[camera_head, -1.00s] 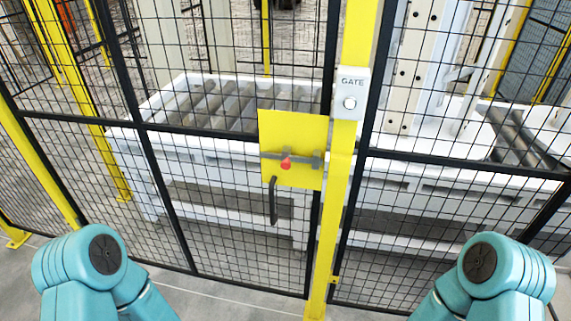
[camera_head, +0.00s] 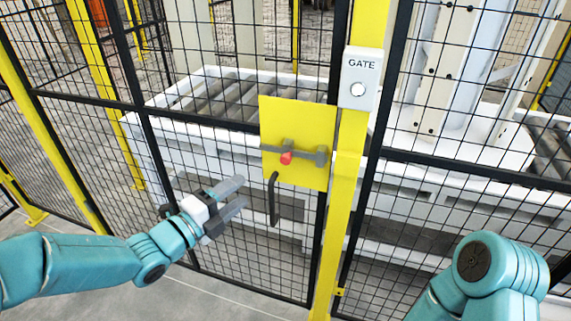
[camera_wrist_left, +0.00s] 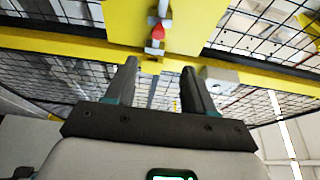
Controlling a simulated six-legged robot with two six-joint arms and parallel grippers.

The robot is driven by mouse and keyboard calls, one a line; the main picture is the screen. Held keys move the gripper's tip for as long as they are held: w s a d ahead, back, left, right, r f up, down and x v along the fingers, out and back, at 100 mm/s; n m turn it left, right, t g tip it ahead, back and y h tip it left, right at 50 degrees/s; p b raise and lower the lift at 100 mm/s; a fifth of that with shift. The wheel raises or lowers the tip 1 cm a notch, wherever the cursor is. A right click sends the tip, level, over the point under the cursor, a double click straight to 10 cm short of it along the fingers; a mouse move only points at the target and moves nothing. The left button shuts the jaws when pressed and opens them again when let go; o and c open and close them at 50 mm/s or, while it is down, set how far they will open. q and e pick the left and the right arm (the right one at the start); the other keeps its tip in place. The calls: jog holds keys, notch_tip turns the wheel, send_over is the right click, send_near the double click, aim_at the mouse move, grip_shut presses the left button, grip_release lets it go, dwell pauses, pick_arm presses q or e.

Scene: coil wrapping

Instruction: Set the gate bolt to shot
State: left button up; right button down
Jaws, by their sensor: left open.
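The gate bolt (camera_head: 300,153) is a grey bar lying across a yellow plate (camera_head: 297,115) on the mesh gate. A red knob (camera_head: 286,158) sits on it, left of the plate's middle. I cannot tell whether the bar's right end reaches the post. My left gripper (camera_head: 242,193) is open and empty, below and left of the knob, apart from the plate. In the left wrist view, its two dark fingers (camera_wrist_left: 160,68) are spread, with the red knob (camera_wrist_left: 157,32) beyond them. My right gripper is out of view; only part of that arm shows.
A dark curved handle (camera_head: 273,202) hangs below the bolt, right of my left gripper. A yellow post (camera_head: 347,180) with a white GATE box (camera_head: 360,78) stands right of the plate. Black mesh spans both sides. A white roller conveyor (camera_head: 165,100) is behind it.

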aim_at(284, 162)
pick_arm(q)
jog(key=p+x, duration=0.5)
jog(key=x, duration=1)
jog(key=shift+d, duration=0.1)
jog(key=shift+w+d+f, duration=0.2)
jog(key=shift+w+d, duration=0.15)
jog(key=shift+w, duration=0.2)
jog(key=shift+s+r, duration=0.1)
grip_shut()
